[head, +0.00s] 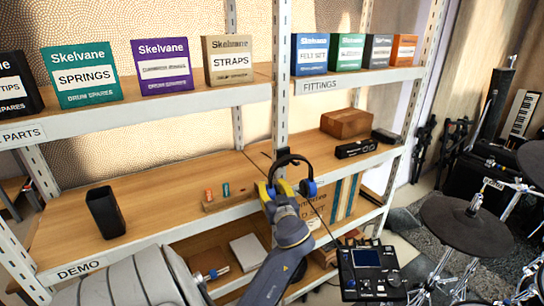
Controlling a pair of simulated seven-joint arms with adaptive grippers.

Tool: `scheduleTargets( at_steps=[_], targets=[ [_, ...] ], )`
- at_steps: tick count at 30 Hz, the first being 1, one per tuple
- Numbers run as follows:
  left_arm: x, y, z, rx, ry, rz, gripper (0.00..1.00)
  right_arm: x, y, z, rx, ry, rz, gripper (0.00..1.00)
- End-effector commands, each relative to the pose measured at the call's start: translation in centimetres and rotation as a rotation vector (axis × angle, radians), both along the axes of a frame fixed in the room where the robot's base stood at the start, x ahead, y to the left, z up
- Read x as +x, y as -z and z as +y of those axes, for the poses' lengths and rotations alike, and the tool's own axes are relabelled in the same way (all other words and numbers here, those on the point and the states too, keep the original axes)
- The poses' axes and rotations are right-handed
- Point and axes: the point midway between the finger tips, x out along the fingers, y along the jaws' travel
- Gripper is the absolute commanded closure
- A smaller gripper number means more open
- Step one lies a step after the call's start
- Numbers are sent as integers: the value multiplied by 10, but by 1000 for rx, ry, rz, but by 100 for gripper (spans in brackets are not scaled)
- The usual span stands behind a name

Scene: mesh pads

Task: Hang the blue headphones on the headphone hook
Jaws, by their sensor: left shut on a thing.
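The blue headphones (308,188) are held up in front of the middle shelf, beside the white upright post. Their dark headband arches on top and the blue ear cups hang at either side. My left gripper (279,188), with yellow on its fingers, is shut on them from below, and it partly hides the left ear cup. I cannot clearly make out the headphone hook; a small dark shape by the post, just behind the headband, is too small to tell. My right gripper is not in view.
The middle shelf (160,195) carries a black bin (105,212), a small wooden holder (222,199), a brown box (346,123) and a black device (356,148). Boxes line the upper shelf. A drum module (369,270) and drum pads (465,226) stand at right. The shelf between bin and holder is clear.

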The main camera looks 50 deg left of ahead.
Motion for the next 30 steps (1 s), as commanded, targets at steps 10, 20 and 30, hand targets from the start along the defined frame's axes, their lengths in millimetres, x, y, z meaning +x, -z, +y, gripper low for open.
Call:
scheduleTargets(
  at_steps=[10, 20, 30],
  targets=[
    [0, 2, 0, -2, 0, 5, 100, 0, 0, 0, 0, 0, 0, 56],
    [0, 2, 0, -2, 0, 4, 37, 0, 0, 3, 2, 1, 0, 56],
    [-1, 2, -4, -3, 1, 3, 37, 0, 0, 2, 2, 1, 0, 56]
  ],
)
